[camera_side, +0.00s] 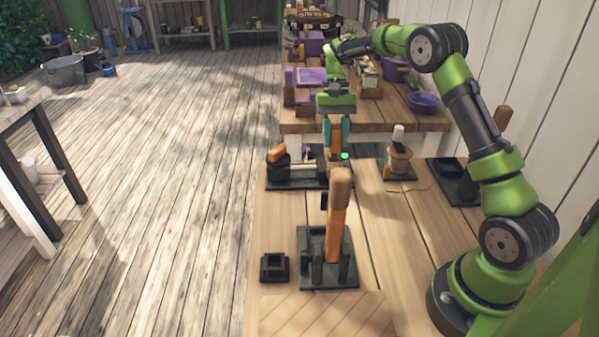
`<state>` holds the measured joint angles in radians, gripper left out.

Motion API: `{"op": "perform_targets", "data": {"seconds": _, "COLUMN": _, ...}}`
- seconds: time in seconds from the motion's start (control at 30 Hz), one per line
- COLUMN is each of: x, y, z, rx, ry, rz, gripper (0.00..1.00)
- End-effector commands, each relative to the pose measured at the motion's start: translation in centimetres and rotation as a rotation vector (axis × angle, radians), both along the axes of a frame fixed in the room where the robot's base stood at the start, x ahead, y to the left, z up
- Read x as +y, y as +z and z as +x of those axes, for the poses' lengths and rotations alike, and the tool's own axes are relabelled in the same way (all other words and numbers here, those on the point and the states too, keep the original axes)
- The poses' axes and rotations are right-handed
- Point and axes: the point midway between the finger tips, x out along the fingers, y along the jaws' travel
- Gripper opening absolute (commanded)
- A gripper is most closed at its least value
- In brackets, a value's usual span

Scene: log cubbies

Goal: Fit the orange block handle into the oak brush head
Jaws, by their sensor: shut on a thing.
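My gripper (336,145) points down over the far part of the bench, its teal fingers shut on an orange-brown piece (336,131). I cannot tell for certain that this is the orange block handle. Its lower end is hidden behind a tall orange post with a wooden top (336,225), which stands in a dark base nearer the camera. A smaller orange block (277,153) sits on a dark fixture left of my gripper, with a pale bar beside it. I cannot clearly identify the oak brush head; a round wooden piece (400,160) stands on a dark base to the right.
A small dark square holder (274,267) lies at the bench's front left. A dark stand with a wooden post (502,120) is near the wall at right. Purple boxes and a purple bowl (423,102) crowd the far table. The bench's middle right is mostly clear.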

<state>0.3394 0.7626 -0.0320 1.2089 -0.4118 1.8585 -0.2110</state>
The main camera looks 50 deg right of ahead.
Motion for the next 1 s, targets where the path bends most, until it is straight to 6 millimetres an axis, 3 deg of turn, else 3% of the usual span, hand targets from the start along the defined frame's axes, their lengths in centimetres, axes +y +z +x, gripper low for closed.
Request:
{"op": "perform_targets", "data": {"seconds": 0.87, "x": 0.0, "y": -2.2, "z": 0.0, "rx": 0.000, "ry": 0.000, "rz": 0.000, "gripper": 0.05}}
{"op": "perform_targets", "data": {"seconds": 0.9, "x": 0.0, "y": -2.3, "z": 0.0, "rx": 0.000, "ry": 0.000, "rz": 0.000, "gripper": 0.37}}
{"op": "perform_targets", "data": {"seconds": 1.0, "x": 0.0, "y": -2.2, "z": 0.0, "rx": 0.000, "ry": 0.000, "rz": 0.000, "gripper": 0.53}}
